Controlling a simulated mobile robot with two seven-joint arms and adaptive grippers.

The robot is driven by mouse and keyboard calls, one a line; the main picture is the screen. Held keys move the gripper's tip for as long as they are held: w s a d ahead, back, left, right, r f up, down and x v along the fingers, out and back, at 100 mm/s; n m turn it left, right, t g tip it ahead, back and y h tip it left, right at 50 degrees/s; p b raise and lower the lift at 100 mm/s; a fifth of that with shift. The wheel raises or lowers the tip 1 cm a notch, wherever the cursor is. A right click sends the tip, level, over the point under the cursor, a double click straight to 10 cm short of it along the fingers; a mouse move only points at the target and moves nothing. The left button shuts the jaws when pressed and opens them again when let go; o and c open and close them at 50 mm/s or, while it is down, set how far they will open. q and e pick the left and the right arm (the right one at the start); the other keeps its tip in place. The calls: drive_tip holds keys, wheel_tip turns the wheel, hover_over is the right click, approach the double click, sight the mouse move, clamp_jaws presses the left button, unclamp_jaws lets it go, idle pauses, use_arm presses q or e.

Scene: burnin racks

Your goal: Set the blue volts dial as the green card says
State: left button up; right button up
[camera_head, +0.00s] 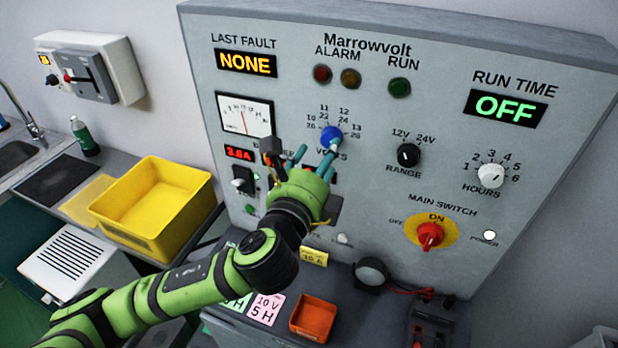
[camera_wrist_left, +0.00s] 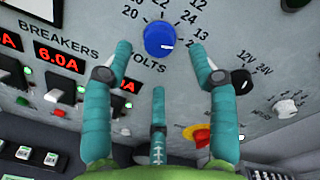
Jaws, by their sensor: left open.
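The blue volts dial (camera_head: 331,135) is on the grey panel, with numbers in an arc around it. In the left wrist view the dial (camera_wrist_left: 159,38) has a white mark pointing right, roughly toward the 13 side. My left gripper (camera_head: 315,160) is open in front of the panel, just below the dial. In the wrist view its teal fingers (camera_wrist_left: 161,52) spread to either side of the dial, with a third below, apparently not touching it. The green card (camera_head: 237,304) lies on the bench, mostly hidden behind my left arm; only part of its "H" line shows. My right gripper is not in view.
A pink card (camera_head: 265,308) reading "10 V 5 H" and an orange tray (camera_head: 313,318) lie on the bench. The range knob (camera_head: 408,155), hours knob (camera_head: 491,176) and red main switch (camera_head: 430,235) are right of the dial. Breaker switches (camera_wrist_left: 55,92) sit left. A yellow bin (camera_head: 150,242) stands left.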

use_arm(q)
drive_tip(key=v, duration=0.7)
drive_tip(key=shift+s, duration=0.3)
drive_tip(key=shift+a, duration=0.1)
